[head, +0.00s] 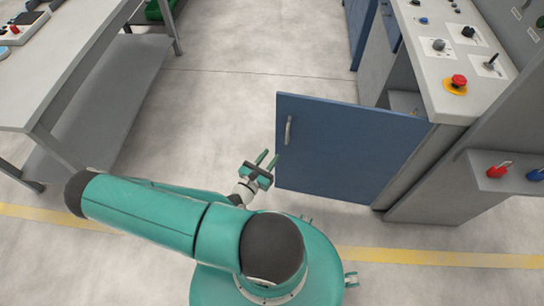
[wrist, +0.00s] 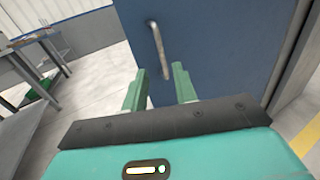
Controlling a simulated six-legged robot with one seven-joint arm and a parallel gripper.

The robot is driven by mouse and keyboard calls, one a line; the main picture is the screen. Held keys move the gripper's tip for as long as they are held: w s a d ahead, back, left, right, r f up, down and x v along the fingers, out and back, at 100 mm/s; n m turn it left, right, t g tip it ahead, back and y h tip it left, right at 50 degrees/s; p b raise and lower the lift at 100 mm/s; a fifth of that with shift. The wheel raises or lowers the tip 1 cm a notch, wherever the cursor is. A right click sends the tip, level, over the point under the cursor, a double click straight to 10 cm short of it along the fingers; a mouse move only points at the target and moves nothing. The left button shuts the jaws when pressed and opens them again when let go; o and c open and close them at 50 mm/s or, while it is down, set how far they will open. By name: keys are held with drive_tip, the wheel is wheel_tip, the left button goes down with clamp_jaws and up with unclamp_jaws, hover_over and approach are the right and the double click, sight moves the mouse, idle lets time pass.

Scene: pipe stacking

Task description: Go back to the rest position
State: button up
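My gripper (head: 267,160) is just left of the open blue cabinet door (head: 345,150) in the head view. Its two green fingers are apart with nothing between them. In the wrist view my gripper (wrist: 160,80) also shows spread fingers, pointing at the blue door (wrist: 215,40). The door's metal handle (head: 289,130) is a little beyond the fingertips; it also shows in the wrist view (wrist: 158,48), apart from the fingers. My teal arm reaches from the left over my body toward the door.
A grey control console (head: 450,95) with a red emergency button (head: 459,82) stands at right, above the cabinet. A shelf at far right holds a red padlock (head: 497,170). A grey workbench (head: 60,60) stands at left. The floor (head: 230,60) between them is clear.

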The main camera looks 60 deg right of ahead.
drive_tip(key=shift+w+a, duration=0.1)
drive_tip(key=shift+a, duration=0.15)
idle(0.3)
drive_tip(key=w+a+r+m+g+y, duration=0.1)
drive_tip(key=w+a+r+m+y, duration=0.55)
drive_tip(key=a+r, duration=0.25)
drive_tip(key=w+a+r+m+g+y, duration=0.1)
drive_tip(key=w+a+r+m+y, duration=0.4)
drive_tip(key=a+r+m, duration=0.4)
drive_tip(key=a+r+t+y, duration=0.3)
drive_tip(key=a+r, duration=0.4)
drive_tip(key=r, duration=0.4)
drive_tip(key=s+a+r+m+t+y, duration=0.1)
drive_tip(key=a+r+t+y, duration=0.2)
drive_tip(key=a+r+t, duration=0.3)
wheel_tip(320, 180, up, 6)
drive_tip(key=shift+s+a+f, duration=0.2)
drive_tip(key=shift+s+a, duration=0.1)
drive_tip(key=shift+a, duration=0.8)
